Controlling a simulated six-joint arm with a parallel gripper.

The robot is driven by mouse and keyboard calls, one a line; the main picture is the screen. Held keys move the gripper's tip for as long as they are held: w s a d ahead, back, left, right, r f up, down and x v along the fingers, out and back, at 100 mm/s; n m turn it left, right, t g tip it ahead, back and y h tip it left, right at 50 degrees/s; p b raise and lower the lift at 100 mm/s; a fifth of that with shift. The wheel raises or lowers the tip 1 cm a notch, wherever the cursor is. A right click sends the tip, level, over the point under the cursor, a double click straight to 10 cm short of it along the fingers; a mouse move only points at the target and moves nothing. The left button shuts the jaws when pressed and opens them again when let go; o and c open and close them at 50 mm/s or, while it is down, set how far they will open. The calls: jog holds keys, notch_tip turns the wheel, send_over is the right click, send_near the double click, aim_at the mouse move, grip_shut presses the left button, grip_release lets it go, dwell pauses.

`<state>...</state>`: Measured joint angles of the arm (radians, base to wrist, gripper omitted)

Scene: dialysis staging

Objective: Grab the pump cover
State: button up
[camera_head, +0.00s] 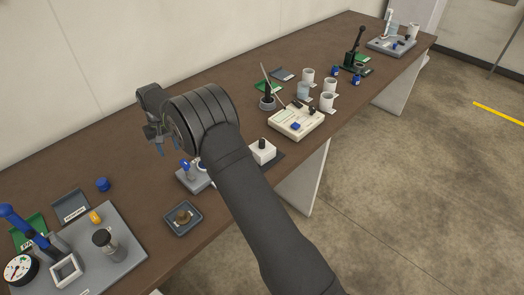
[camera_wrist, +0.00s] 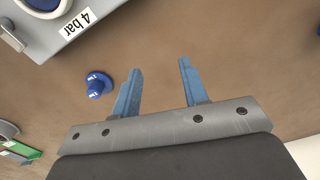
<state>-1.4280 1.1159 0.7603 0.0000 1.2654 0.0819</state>
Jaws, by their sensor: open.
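My gripper (camera_head: 163,148) is open and empty above the brown table, left of the middle of the head view. In the wrist view its two blue fingers (camera_wrist: 160,68) stand apart with bare table between them. A small blue knob-like part with white lettering (camera_wrist: 98,85) lies on the table just left of the fingers, apart from them. A small round blue part (camera_head: 102,184) also lies on the table in the head view, left of and nearer than my gripper. No readable label shows which part is the pump cover.
A grey block marked "4 bar" (camera_wrist: 62,30) is at the wrist view's upper left. In the head view, a grey plate (camera_head: 125,262) with fittings and a gauge (camera_head: 19,269) is at the lower left. A small tray (camera_head: 183,219) sits near the table's front edge. Bare table surrounds the blue part.

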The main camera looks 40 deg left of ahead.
jog(key=shift+o, duration=0.2)
jog(key=o, duration=1.1)
jog(key=w+d+r, duration=0.3)
jog(key=w+d, duration=0.1)
jog(key=w, duration=0.2)
jog(key=w+d+r, duration=0.3)
jog(key=w+r, duration=0.1)
jog(key=w, duration=0.3)
notch_tip(320, 180, up, 7)
jog(key=n, duration=0.2)
send_over(261, 146)
jog(key=w, duration=0.1)
notch_tip(261, 146, down, 12)
jog(key=shift+a+r, duration=0.1)
jog(key=shift+a, duration=0.05)
jog(key=shift+a+f, duration=0.15)
jog(key=shift+f, duration=1.15)
jog(key=shift+a+f, duration=0.15)
jog(key=shift+f, duration=1.1)
